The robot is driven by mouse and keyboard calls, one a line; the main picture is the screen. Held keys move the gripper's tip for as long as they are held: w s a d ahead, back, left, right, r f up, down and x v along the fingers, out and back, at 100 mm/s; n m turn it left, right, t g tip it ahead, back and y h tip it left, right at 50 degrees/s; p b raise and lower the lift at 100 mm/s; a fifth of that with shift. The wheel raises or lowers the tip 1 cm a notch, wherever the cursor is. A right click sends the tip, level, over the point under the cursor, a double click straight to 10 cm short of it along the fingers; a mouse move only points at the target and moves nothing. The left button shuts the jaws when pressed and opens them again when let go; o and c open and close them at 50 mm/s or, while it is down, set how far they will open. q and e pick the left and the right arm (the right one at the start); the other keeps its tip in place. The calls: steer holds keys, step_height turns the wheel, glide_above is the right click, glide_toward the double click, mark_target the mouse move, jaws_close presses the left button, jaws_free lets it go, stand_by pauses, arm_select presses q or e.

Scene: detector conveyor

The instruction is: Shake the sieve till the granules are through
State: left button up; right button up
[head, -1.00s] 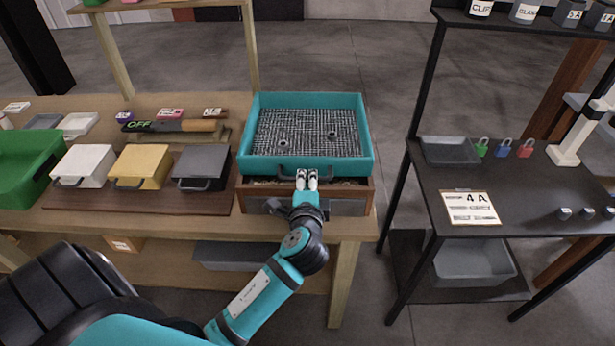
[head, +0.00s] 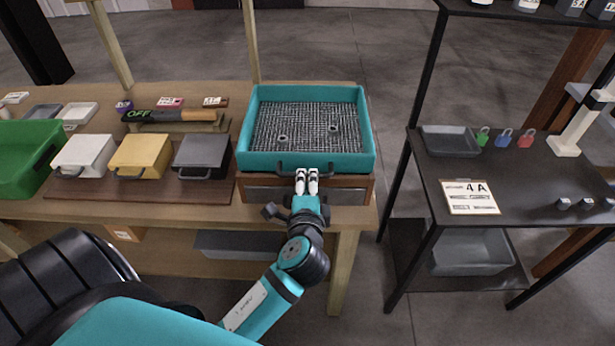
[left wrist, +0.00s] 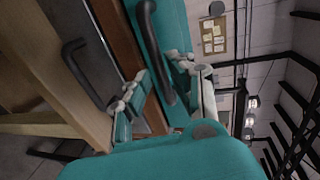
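The sieve (head: 368,130) is a teal square frame with a dark mesh floor, resting on a wooden box (head: 365,188) at the bench's right end. Two small ring-like pieces (head: 282,138) lie on the mesh; I cannot make out loose granules on it. A dark bar handle (head: 322,173) is on the sieve's front wall. In the left wrist view the handle (left wrist: 150,35) runs between the fingers. The box's inside is hidden under the sieve. My right gripper is out of view.
White, yellow and grey lidded boxes (head: 140,157) stand left of the sieve, with a green bin (head: 22,150) farther left. A dark table (head: 540,185) with padlocks and a tray is at right, across a gap.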

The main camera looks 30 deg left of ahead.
arm_select(q)
steer(key=v, duration=1)
